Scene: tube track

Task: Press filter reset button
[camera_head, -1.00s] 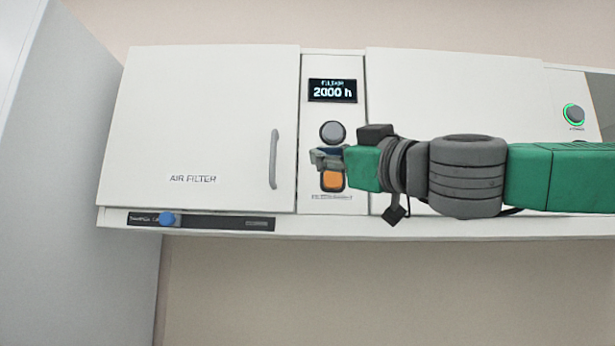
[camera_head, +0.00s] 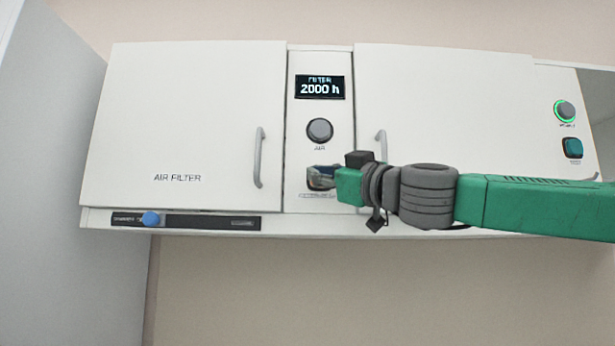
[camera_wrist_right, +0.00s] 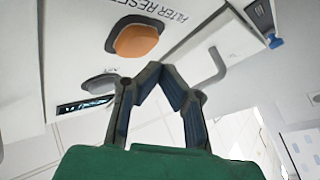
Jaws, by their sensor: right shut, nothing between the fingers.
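The orange filter reset button (camera_wrist_right: 137,40) shows in the right wrist view, set in the white panel beside the printed words FILTER RESET. In the head view my right gripper (camera_head: 320,178) covers it. My right gripper also shows in the right wrist view (camera_wrist_right: 157,66), its fingers shut and empty. The fingertips appear close to the button, but I cannot tell whether they touch it. The filter display (camera_head: 320,87) above reads 2000 h. My left gripper is not in view.
A grey AIR knob (camera_head: 320,131) sits between display and gripper. The air filter door (camera_head: 180,120) is on the left, with a handle (camera_head: 260,157). A slider with a blue knob (camera_head: 151,218) runs below. A green-ringed knob (camera_head: 564,111) and teal button (camera_head: 572,148) are at right.

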